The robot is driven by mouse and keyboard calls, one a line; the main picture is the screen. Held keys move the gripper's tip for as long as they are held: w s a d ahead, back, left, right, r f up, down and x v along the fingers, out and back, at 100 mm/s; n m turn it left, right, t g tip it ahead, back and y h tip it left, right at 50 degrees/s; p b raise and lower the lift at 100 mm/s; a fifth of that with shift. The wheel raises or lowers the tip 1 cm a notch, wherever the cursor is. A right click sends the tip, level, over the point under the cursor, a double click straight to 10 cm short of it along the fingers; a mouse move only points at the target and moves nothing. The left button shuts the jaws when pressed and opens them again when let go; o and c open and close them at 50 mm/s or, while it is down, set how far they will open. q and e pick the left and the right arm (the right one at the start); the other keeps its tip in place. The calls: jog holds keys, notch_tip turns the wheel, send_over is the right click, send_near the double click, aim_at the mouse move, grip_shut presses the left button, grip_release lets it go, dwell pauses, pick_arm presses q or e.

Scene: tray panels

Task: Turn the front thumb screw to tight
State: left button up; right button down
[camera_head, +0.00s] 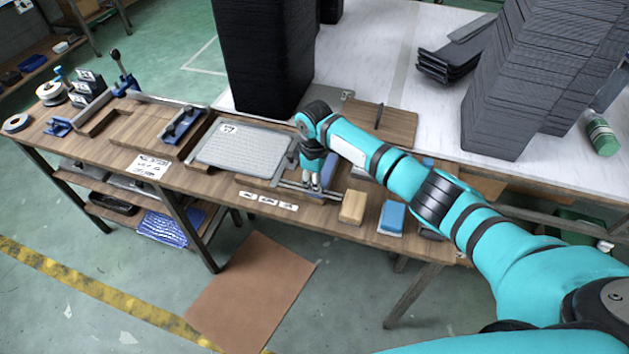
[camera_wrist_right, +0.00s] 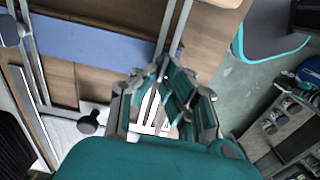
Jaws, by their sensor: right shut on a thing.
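My right gripper (camera_head: 312,186) reaches down to the front end of a metal-railed fixture (camera_head: 290,186) at the bench's front edge. In the wrist view its fingers (camera_wrist_right: 163,78) are close together at the end of a metal rail (camera_wrist_right: 172,30). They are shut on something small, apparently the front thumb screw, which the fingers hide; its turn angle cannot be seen. A dark round knob (camera_wrist_right: 88,122) stands apart from the fingers, at left in the wrist view. A blue strip (camera_wrist_right: 95,40) lies between the rails. My left gripper is not in view.
A grey ribbed panel (camera_head: 243,148) lies left of the gripper. A wooden block (camera_head: 353,207) and a blue block (camera_head: 391,217) stand close on the right. White labels (camera_head: 268,200) lie along the front edge. Tall black tray stacks (camera_head: 264,55) stand behind.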

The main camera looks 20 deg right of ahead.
jog(key=m+p, duration=0.3)
jog(key=m, duration=0.1)
jog(key=shift+w+d+r+p, duration=0.1)
jog(key=shift+r+p, duration=0.1)
jog(key=shift+p, duration=0.15)
jog(key=m+p, duration=0.1)
jog(key=m, duration=0.1)
jog(key=m+p, duration=0.1)
jog(key=m, duration=0.1)
jog(key=shift+w+d+m+p, duration=0.1)
jog(key=shift+d+m+p, duration=0.1)
jog(key=shift+m+p, duration=0.15)
jog(key=m+p, duration=0.1)
jog(key=m, duration=0.1)
jog(key=m+p, duration=0.1)
jog(key=m, duration=0.1)
jog(key=shift+d+m, duration=0.2)
jog(key=shift+m, duration=0.05)
jog(key=shift+d+f+m+p, duration=0.1)
jog(key=shift+m+p, duration=0.25)
jog(key=shift+m, duration=0.75)
jog(key=shift+d+f+m+p, duration=0.1)
jog(key=shift+m+p, duration=0.25)
jog(key=shift+m, duration=0.75)
jog(key=c, duration=1.5)
grip_release()
notch_tip(320, 180, up, 12)
